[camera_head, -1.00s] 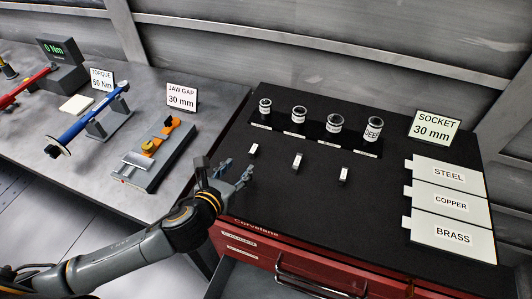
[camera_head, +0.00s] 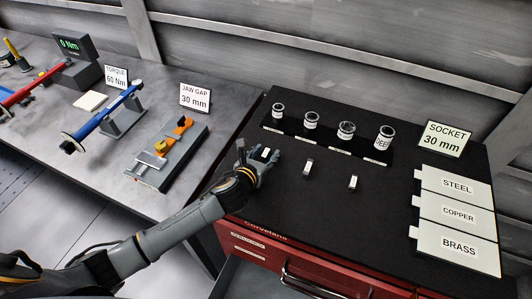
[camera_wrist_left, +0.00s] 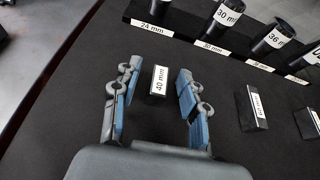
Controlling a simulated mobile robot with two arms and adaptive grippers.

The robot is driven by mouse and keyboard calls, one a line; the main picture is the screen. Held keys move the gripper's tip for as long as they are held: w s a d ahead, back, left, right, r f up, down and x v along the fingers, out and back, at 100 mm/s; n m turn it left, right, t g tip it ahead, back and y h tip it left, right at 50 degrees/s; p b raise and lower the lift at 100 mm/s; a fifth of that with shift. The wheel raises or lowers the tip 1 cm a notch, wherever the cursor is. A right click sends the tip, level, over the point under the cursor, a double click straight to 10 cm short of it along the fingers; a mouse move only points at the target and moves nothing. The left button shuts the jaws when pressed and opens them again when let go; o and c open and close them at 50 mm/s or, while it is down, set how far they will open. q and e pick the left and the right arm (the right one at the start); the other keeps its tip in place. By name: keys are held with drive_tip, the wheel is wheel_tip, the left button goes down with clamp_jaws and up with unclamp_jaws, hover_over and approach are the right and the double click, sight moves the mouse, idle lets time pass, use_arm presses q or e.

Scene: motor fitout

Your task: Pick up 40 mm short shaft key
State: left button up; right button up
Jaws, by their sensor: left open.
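The 40 mm short shaft key (camera_wrist_left: 158,82) is a small dark block with a white label reading 40 mm. It stands on the black mat between the fingers of my left gripper (camera_wrist_left: 155,95), with a gap on each side. In the head view the key (camera_head: 266,153) shows as a small white-topped block at my left gripper (camera_head: 254,160), which is open and partly hides it. Nothing is held. My right gripper does not show.
Two other keys (camera_head: 308,167) (camera_head: 353,182) stand to the right on the mat. A rack of sockets (camera_head: 346,131) is behind. STEEL, COPPER and BRASS plates (camera_head: 457,186) lie at the right. A jaw gap fixture (camera_head: 170,155) is on the left bench.

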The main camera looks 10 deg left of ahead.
use_arm(q)
drive_tip(key=shift+w, duration=0.1)
clamp_jaws()
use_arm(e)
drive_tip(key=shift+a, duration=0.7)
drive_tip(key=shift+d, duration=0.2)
